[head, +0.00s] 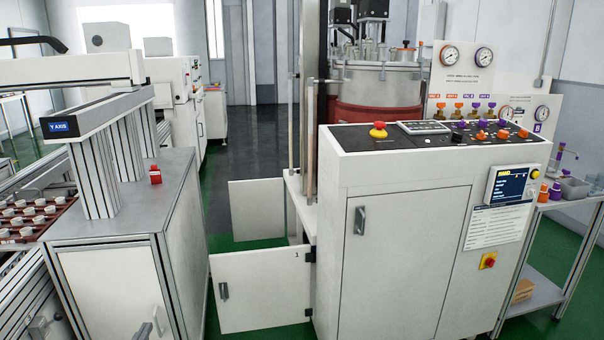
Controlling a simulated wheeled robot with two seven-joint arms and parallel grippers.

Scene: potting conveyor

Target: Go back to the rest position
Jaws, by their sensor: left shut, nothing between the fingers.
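Only a small grey part of my left gripper (144,331) shows, at the bottom edge in front of the left cabinet. Its fingers look closed with nothing between them, and the rest of that arm is out of the picture. I cannot tell whether it touches the cabinet. My right gripper is not in view.
The left cabinet (125,225) carries the Y-axis gantry (98,118) and a red block (155,174). Swung-out cabinet doors (262,296) stand beside the control console (400,250). A side table (560,200) stands right. Dark aisle floor (255,140) lies clear behind.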

